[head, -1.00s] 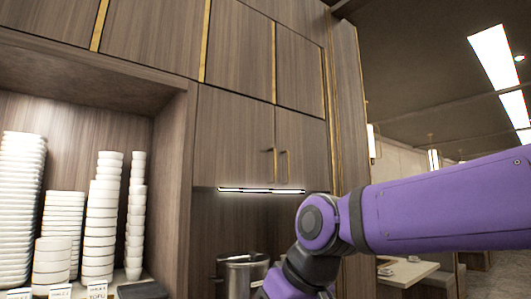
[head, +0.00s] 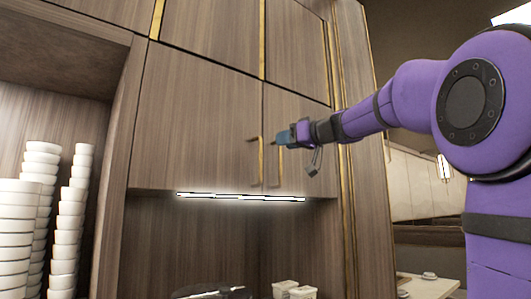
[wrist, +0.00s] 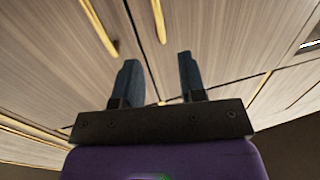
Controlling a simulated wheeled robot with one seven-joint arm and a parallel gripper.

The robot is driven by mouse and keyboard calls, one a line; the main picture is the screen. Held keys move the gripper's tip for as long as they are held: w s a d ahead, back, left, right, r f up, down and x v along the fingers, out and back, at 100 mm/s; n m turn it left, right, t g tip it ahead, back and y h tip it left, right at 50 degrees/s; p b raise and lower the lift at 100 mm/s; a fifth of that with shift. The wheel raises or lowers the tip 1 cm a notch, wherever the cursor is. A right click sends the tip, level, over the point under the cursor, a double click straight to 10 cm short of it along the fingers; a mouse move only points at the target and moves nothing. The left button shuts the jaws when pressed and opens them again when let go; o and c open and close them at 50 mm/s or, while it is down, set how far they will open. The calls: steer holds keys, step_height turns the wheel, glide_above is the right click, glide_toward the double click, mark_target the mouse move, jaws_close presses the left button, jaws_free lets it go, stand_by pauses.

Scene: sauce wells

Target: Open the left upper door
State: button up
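The left upper door (head: 195,120) is a shut brown wood panel with a slim vertical gold handle (head: 256,158) near its lower right edge. The right upper door (head: 300,160) beside it is also shut, with its own gold handle (head: 273,168) close to the seam. My gripper (head: 280,138) is raised to the doors, its tip near the upper end of the right door's handle. In the wrist view my gripper (wrist: 157,62) has its fingers apart and nothing between them. Two gold handles show beyond the fingertips there; I cannot tell any contact.
A lit strip (head: 240,197) runs under the doors. White bowls (head: 70,225) stand in stacks in the open niche at left. Small white containers (head: 295,290) sit below. A tall side panel with gold trim (head: 350,190) borders the doors at right.

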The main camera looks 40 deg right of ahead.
steer(key=x, duration=1)
steer(key=shift+w, duration=0.35)
steer(key=shift+a, duration=0.1)
steer(key=shift+c, duration=0.3)
jaws_close()
